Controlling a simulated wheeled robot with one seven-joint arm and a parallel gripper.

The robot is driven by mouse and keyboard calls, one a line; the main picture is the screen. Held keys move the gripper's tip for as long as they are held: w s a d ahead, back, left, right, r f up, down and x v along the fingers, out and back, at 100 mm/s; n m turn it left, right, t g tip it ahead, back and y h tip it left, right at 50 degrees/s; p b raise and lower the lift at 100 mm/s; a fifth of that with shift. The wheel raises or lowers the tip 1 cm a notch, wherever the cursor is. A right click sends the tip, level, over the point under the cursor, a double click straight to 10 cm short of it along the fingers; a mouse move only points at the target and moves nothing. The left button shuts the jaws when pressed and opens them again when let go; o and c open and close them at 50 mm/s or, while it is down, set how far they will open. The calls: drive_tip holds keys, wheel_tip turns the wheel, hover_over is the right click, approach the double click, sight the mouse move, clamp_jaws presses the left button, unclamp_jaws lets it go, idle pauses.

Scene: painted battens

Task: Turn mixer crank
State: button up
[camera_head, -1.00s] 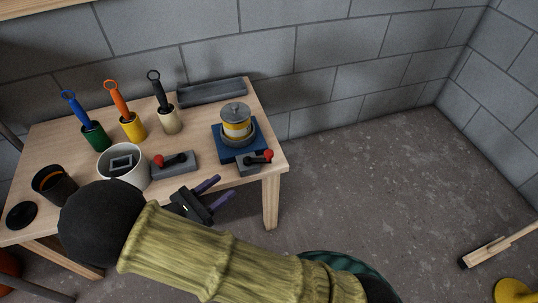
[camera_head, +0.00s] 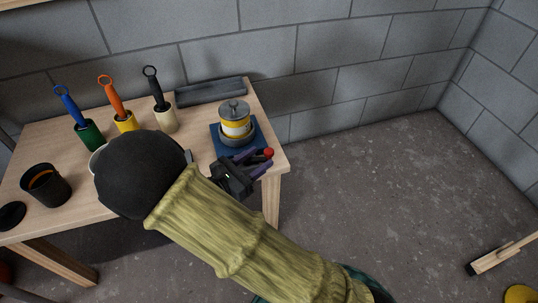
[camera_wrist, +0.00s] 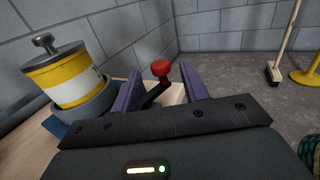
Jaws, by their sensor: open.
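The mixer is a yellow and white can with a grey lid (camera_head: 235,121), held in a grey ring on a blue base (camera_head: 217,137) at the table's right end. The can also shows at the left in the wrist view (camera_wrist: 68,77). The crank's red knob (camera_head: 268,153) is at the table's front right corner. My gripper (camera_head: 260,157) is open, its purple fingers beside the crank. In the wrist view the red knob (camera_wrist: 160,68) and dark crank arm (camera_wrist: 154,94) appear between the fingers. I cannot tell whether they touch. The crank's grey mount is mostly hidden.
A black cup (camera_head: 46,186) is at the left. My arm hides most of the white bucket. A grey tray (camera_head: 210,91) lies against the wall side.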

sight(265, 153)
drive_tip(key=shift+b+x, duration=0.7)
drive_tip(key=shift+x, duration=1.65)
clamp_jaws()
